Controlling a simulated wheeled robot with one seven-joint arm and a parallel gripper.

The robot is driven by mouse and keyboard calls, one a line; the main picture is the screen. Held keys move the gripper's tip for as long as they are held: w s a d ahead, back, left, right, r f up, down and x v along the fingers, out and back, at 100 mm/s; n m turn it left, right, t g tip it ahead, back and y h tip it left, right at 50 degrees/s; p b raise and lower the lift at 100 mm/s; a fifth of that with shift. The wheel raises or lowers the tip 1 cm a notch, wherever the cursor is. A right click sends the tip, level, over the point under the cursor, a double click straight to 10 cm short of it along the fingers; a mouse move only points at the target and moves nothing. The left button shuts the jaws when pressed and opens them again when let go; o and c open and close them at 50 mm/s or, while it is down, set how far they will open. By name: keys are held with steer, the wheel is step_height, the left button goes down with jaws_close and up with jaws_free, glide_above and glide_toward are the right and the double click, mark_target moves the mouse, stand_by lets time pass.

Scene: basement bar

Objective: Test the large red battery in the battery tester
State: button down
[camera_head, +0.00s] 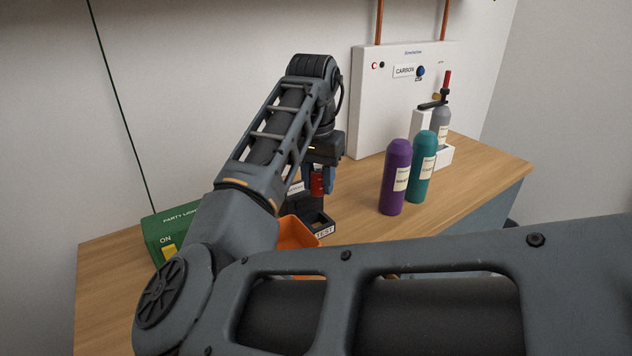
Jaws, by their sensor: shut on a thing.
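My gripper (324,180) is at the middle of the picture, pointing down, and is shut on the large red battery (318,181). The battery is partly hidden by the gripper and the arm. It is held over or just behind the battery tester (321,224), a dark box with a label reading "TEST" on its front. I cannot tell from this angle whether the battery touches the tester. My arm hides part of the tester's left side.
An orange bin (298,232) stands in front of the tester, partly hidden by my arm. A green party-light box (168,228) is at the left. Purple (394,180) and teal (421,168) bottles stand right of the tester, before a white carbonation panel (375,110). The wooden counter's (480,180) right end is clear.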

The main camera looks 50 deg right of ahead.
steer(key=shift+w, duration=0.1)
steer(key=shift+a+f+b, duration=0.1)
steer(key=shift+f+b, duration=0.4)
steer(key=shift+f, duration=0.05)
steer(key=b, duration=0.4)
glide_above(318, 219)
steer(key=s+a, duration=0.1)
steer(key=a, duration=0.1)
steer(key=f, duration=0.4)
steer(key=shift+s+f, duration=0.2)
steer(key=shift+f, duration=0.15)
steer(key=c, duration=1.9)
jaws_free()
steer(key=shift+s+f+b, duration=0.2)
steer(key=shift+f+b, duration=0.75)
steer(key=shift+f, duration=1.15)
steer(key=shift+o, duration=0.2)
steer(key=shift+f, duration=0.1)
steer(key=o, duration=1.1)
steer(key=shift+o, duration=0.5)
steer(key=r, duration=0.7)
steer(key=a+r, duration=0.1)
steer(key=r, duration=0.2)
steer(key=shift+a+r, duration=0.1)
steer(key=shift+r, duration=0.1)
